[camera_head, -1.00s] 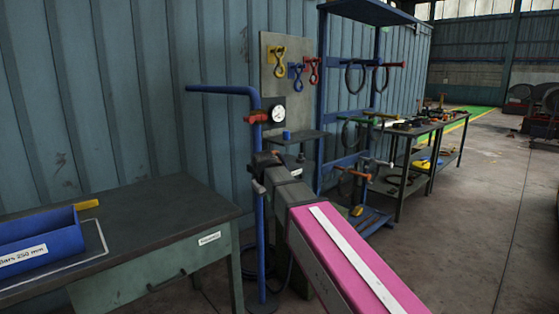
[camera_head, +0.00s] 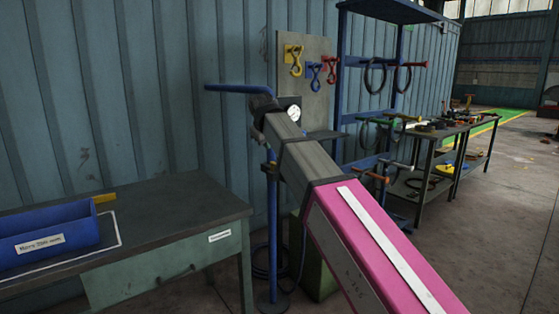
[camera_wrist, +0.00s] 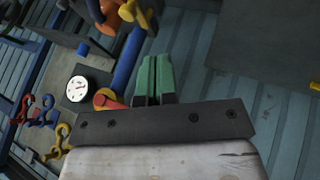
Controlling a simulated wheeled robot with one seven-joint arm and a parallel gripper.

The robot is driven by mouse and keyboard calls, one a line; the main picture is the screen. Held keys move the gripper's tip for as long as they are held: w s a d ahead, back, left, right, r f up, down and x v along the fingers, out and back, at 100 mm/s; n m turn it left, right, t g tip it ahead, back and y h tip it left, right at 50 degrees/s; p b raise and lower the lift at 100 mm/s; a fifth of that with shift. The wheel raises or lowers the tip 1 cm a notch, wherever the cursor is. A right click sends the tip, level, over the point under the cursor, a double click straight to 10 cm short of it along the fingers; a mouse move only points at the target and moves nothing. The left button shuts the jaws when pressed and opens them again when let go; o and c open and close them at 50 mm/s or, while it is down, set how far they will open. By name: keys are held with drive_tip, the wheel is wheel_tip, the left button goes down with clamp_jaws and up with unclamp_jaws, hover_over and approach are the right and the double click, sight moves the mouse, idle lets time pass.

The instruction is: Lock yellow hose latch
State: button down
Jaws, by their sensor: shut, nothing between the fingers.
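A yellow hook-shaped piece (camera_head: 294,59) hangs on the grey wall board, left of a blue and a red one; it also shows at the lower left of the wrist view (camera_wrist: 56,142). I cannot tell whether it is the hose latch. Another yellow part (camera_wrist: 133,11) sits beside an orange one at the top of the wrist view. My gripper (camera_head: 258,104) is in front of the blue standpipe by the gauge. In the wrist view my gripper's green fingers (camera_wrist: 154,78) are together and empty, beside a blue tube and a red part with a yellow ring (camera_wrist: 106,99).
A white-faced gauge (camera_head: 294,114) is just right of my gripper. The blue standpipe (camera_head: 272,240) rises from the floor. A green bench (camera_head: 150,240) with a blue bin (camera_head: 45,238) is at the left. Blue racks and loaded tables stand right; the far-right floor is clear.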

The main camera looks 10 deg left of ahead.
drive_tip(key=w+d+f, duration=0.1)
drive_tip(key=w+f, duration=0.7)
drive_tip(key=w, duration=0.1)
drive_tip(key=shift+d+f, duration=0.15)
drive_tip(key=shift+f, duration=0.2)
drive_tip(key=shift+w+d+n+y, duration=0.2)
drive_tip(key=shift+d+n+y, duration=0.2)
drive_tip(key=shift+n, duration=0.1)
idle(0.4)
drive_tip(key=shift+w+d+n+g+y, duration=0.3)
drive_tip(key=shift+w+d+n+y, duration=0.3)
drive_tip(key=shift+w+d+n, duration=0.35)
drive_tip(key=shift+w+d+n+g+y, duration=0.3)
drive_tip(key=shift+w+d+n+y, duration=0.5)
drive_tip(key=shift+n, duration=0.45)
drive_tip(key=shift+w, duration=0.35)
